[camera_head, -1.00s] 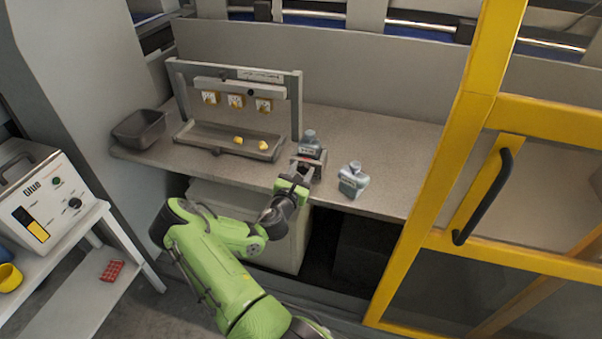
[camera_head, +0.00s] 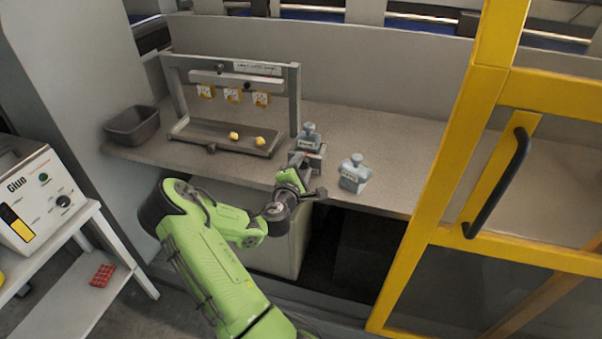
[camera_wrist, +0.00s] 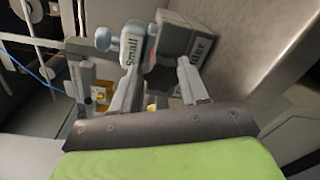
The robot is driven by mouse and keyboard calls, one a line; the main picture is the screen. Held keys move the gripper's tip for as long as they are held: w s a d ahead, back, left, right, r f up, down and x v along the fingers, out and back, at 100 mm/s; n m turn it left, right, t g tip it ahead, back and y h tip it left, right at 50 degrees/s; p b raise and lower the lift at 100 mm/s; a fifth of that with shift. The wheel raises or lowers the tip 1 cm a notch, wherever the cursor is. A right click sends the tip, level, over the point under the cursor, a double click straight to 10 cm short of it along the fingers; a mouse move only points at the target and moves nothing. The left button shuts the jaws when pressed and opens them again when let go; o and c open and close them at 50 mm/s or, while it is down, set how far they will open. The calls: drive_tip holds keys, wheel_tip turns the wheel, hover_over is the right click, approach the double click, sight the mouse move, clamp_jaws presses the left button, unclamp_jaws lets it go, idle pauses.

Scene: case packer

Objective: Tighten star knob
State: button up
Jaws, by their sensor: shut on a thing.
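The star knob (camera_wrist: 160,77), dark with some red, shows between my fingertips in the wrist view, at the front of a dark grey holder block (camera_wrist: 186,40). My gripper (camera_wrist: 161,84) is shut on it, one finger on each side, and hides much of its shape. A pale blue-grey part marked "Small" (camera_wrist: 132,45) sits at the holder. In the head view, this part (camera_head: 309,135) stands on top of the holder (camera_head: 317,159) at the bench front. My gripper (camera_head: 301,166) reaches it from the front, its wrist turned. The knob is hidden there.
A similar pale part (camera_head: 354,174) stands on the bench just right of the holder. A grey frame (camera_head: 295,105) with yellow tags and a tray is at left, beside a dark bin (camera_head: 133,126). A yellow-framed door (camera_head: 447,160) stands at right.

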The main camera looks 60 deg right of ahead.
drive_tip(key=m+b, duration=0.6)
drive_tip(key=shift+f+t, duration=0.35)
drive_tip(key=shift+t, duration=0.05)
drive_tip(key=m+b, duration=0.4)
drive_tip(key=b, duration=0.1)
drive_tip(key=shift+m, duration=0.4)
drive_tip(key=shift+m+b, duration=0.3)
drive_tip(key=o, duration=1.1)
drive_tip(key=shift+r, duration=0.1)
drive_tip(key=shift+c, duration=0.2)
